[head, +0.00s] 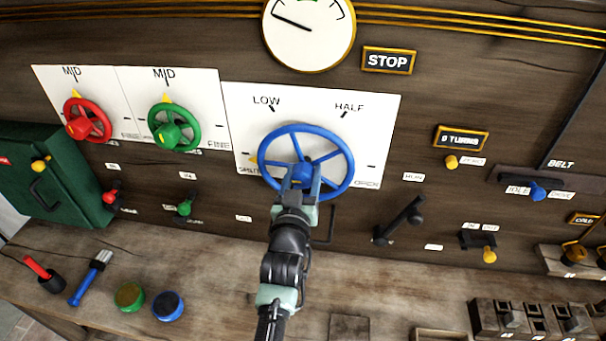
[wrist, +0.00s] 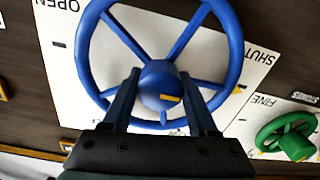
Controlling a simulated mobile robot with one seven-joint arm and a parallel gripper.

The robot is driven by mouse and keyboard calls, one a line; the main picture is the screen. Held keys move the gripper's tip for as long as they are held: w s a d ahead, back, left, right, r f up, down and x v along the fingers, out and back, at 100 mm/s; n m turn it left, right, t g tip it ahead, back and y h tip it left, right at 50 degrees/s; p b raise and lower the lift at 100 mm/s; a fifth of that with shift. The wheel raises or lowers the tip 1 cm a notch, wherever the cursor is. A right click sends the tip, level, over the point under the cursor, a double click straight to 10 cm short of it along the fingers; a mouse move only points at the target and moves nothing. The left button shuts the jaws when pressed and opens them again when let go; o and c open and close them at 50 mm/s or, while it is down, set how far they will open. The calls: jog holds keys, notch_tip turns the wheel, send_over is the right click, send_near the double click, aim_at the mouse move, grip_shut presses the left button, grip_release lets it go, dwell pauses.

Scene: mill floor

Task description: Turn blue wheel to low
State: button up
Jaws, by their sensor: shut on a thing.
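The blue wheel (head: 345,158) is mounted on a white plate (head: 380,115) marked SHUT, LOW, HALF and OPEN. Its yellow pointer (head: 252,158) is at the left, by the SHUT mark, below LOW. My gripper (head: 302,180) reaches up from below to the wheel's hub. In the wrist view its fingers (wrist: 160,90) lie on either side of the blue hub, shut on it; the exact contact is hard to see. The wheel's rim (wrist: 236,45) and spokes show around the fingers. The lower part of the wheel is partly hidden by my gripper in the head view.
A green wheel (head: 188,137) and a red wheel (head: 99,118) stand left of the blue one, both with pointers at MID. A black lever (head: 400,220) is to the right. A round gauge (head: 310,40) hangs above. The bench below holds tools at the left.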

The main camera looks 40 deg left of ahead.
jog(key=shift+f+m+b, duration=0.15)
jog(key=shift+m+b, duration=0.85)
jog(key=shift+m, duration=0.1)
jog(key=m+b, duration=0.1)
jog(key=m, duration=0.1)
jog(key=shift+m+b, duration=0.3)
jog(key=m+b, duration=0.1)
jog(key=m, duration=0.2)
jog(key=shift+m+b, duration=0.75)
jog(key=shift+m, duration=1.25)
jog(key=o, duration=1.4)
jog(key=shift+c, duration=0.2)
